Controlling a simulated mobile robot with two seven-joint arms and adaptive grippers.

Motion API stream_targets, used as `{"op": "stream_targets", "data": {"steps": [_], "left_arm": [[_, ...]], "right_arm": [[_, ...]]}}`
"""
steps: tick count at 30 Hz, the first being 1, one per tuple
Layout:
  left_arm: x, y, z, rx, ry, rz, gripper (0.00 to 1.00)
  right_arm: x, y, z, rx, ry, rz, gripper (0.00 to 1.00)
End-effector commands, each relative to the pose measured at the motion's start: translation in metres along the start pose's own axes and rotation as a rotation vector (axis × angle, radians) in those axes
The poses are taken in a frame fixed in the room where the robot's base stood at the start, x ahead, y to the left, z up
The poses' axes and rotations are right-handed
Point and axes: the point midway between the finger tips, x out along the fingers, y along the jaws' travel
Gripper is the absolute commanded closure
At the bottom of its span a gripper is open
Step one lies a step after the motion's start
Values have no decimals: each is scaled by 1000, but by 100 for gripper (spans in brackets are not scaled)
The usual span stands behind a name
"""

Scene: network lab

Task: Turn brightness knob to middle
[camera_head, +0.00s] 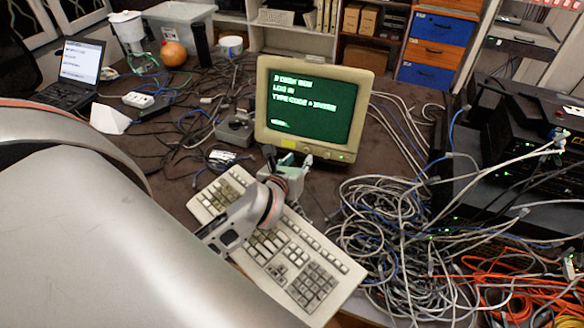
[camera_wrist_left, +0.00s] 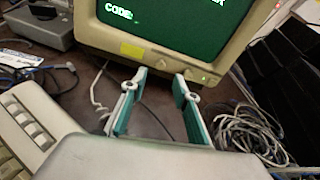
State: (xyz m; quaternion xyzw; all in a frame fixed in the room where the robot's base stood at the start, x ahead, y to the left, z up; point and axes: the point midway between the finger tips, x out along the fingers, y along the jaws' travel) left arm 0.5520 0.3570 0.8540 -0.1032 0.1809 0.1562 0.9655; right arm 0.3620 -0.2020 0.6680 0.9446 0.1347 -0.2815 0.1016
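The beige CRT monitor (camera_head: 311,109) stands on the dark table with green text on its screen. Small controls (camera_head: 315,150) sit along its lower bezel; which one is the brightness knob is too small to tell. In the left wrist view the lower bezel (camera_wrist_left: 165,62) shows a yellow label and a small control at its right (camera_wrist_left: 205,80). My left gripper (camera_head: 289,158) is just in front of and below the bezel. Its teal-padded fingers (camera_wrist_left: 160,85) are apart with nothing between them. My right gripper is not in view.
A beige keyboard (camera_head: 318,268) lies under my left arm. A heap of grey and blue cables (camera_head: 385,235) lies right of it, with network gear (camera_head: 520,135) behind. A small grey box (camera_head: 235,130) stands left of the monitor. A laptop (camera_head: 78,72) is at the far left.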

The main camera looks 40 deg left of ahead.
Motion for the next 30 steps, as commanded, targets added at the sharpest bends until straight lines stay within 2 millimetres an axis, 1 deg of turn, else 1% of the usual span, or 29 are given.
{"op": "stream_targets", "data": {"steps": [1,6,9,12,17,30], "left_arm": [[-12,0,-1,0,1,-1,70],[-42,0,0,-1,1,-1,70],[-54,0,-1,0,1,0,70],[-61,0,-1,0,1,0,70],[-65,0,0,0,1,0,70],[-64,0,0,0,0,0,70]], "right_arm": [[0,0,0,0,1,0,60],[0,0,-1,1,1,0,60],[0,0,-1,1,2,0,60],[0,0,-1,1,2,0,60],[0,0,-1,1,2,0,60],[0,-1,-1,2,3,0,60]]}}
